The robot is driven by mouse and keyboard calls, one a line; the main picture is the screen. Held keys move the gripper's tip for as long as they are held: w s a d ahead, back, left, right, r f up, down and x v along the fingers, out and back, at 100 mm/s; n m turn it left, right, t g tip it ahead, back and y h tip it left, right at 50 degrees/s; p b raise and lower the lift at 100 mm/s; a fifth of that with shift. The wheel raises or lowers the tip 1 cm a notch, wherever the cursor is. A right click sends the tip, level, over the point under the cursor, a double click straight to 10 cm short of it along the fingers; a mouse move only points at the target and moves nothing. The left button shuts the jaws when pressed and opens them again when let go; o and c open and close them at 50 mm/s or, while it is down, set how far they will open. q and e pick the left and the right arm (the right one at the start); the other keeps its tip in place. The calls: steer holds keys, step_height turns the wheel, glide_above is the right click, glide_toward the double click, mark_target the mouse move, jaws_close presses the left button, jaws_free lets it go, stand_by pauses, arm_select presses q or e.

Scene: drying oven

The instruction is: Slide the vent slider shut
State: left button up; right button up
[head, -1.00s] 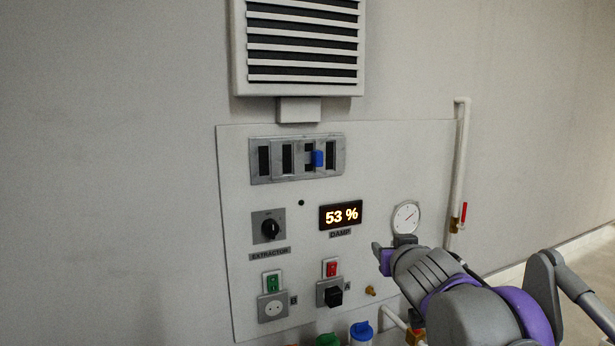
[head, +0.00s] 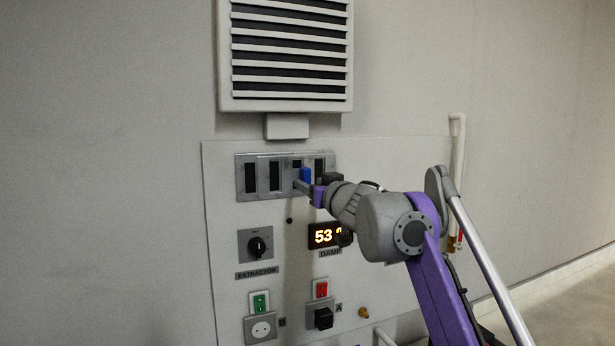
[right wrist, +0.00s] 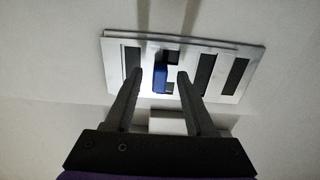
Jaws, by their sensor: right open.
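The vent slider is a grey metal plate (head: 262,176) with dark upright slots, set in the upper part of the white wall panel. Its blue knob (head: 305,174) sticks out right of the plate's middle. Dark slots show, so the vent is at least partly uncovered. My right gripper (head: 313,183) is open at the knob, its fingers pointing at the plate. In the right wrist view the blue knob (right wrist: 160,77) lies between the two spread fingers, with a gap on each side. Whether the fingertips reach past the knob's face is hard to tell. My left gripper is not in view.
A louvred grille (head: 286,52) is above the slider. Below are the extractor dial (head: 257,246), the damp display (head: 323,236), partly hidden by my right arm, and switches with a socket (head: 261,328). A white pipe (head: 457,150) stands at the right. Wall to the left is clear.

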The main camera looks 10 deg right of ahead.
mark_target(308, 182)
steer(key=shift+w+a+p, duration=0.15)
steer(key=shift+w+p, duration=0.05)
steer(key=shift+w, duration=0.55)
steer(key=shift+w+a+p, duration=0.15)
steer(key=shift+w+p, duration=0.05)
steer(key=shift+w, duration=0.55)
steer(key=shift+s, duration=0.1)
jaws_close()
